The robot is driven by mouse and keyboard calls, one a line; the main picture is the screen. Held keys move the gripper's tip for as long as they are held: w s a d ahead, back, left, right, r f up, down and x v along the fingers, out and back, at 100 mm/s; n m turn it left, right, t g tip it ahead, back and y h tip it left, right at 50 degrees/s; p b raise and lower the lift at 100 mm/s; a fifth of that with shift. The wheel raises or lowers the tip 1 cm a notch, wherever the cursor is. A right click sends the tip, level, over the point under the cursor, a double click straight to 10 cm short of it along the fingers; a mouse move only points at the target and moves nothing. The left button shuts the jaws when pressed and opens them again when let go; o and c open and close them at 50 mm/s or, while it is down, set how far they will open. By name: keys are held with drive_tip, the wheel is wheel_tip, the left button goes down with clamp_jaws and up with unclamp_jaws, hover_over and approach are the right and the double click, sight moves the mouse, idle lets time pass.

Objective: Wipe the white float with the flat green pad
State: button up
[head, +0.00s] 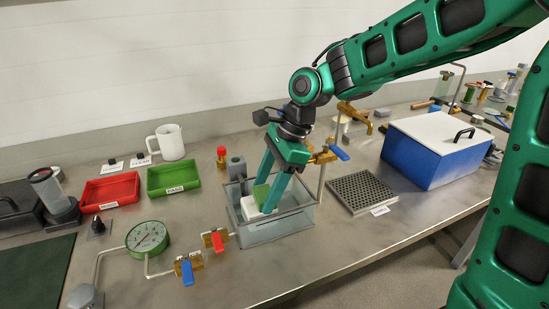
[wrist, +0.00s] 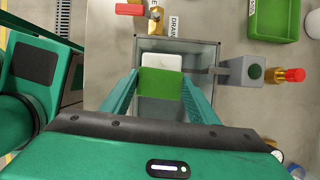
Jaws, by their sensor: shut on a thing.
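My gripper (head: 269,182) reaches down into a clear-walled tank (head: 292,225) on the steel bench. It is shut on a flat green pad (head: 261,194), which also shows between the fingers in the wrist view (wrist: 161,84). The white float (head: 250,207) is inside the tank, right by the pad. In the wrist view the white float (wrist: 161,62) lies just beyond the pad's far edge, partly covered by it. I cannot tell whether the pad touches the float.
A grey block (head: 236,167) stands at the tank's back edge. Red-handled (head: 217,241) and blue-handled (head: 187,272) valves sit at front left. A green tray (head: 174,188), red tray (head: 110,203) and white mug (head: 170,142) are left. A drain grate (head: 361,191) and blue box (head: 432,158) are right.

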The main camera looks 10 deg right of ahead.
drive_tip(key=a+v, duration=0.1)
drive_tip(key=v, duration=0.7)
drive_tip(key=shift+r, duration=0.3)
idle(0.6)
